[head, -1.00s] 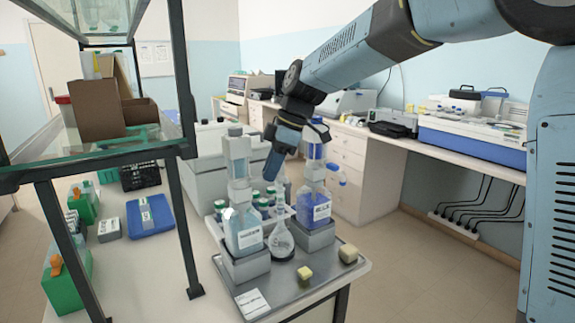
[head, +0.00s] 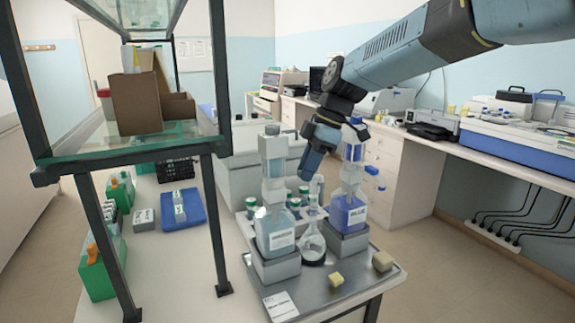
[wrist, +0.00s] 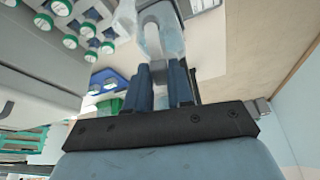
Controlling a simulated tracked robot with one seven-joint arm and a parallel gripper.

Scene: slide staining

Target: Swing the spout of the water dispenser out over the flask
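A dispenser with pale, clear liquid (head: 275,235) and one with blue liquid (head: 346,213) stand on grey blocks; their labels are too small to read, but the pale one looks like the water dispenser. The round glass flask (head: 313,245) stands between them, towards the front. I cannot clearly make out the pale dispenser's spout. My gripper (head: 308,172) points down between the two dispenser tops, above and behind the flask as seen from the head. A clear glass or plastic part (wrist: 163,38) lies beyond the fingertips.
Several green-capped jars (head: 250,202) stand behind the pale dispenser. A glass shelf frame (head: 217,230) rises at the left. The floor at the right is clear.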

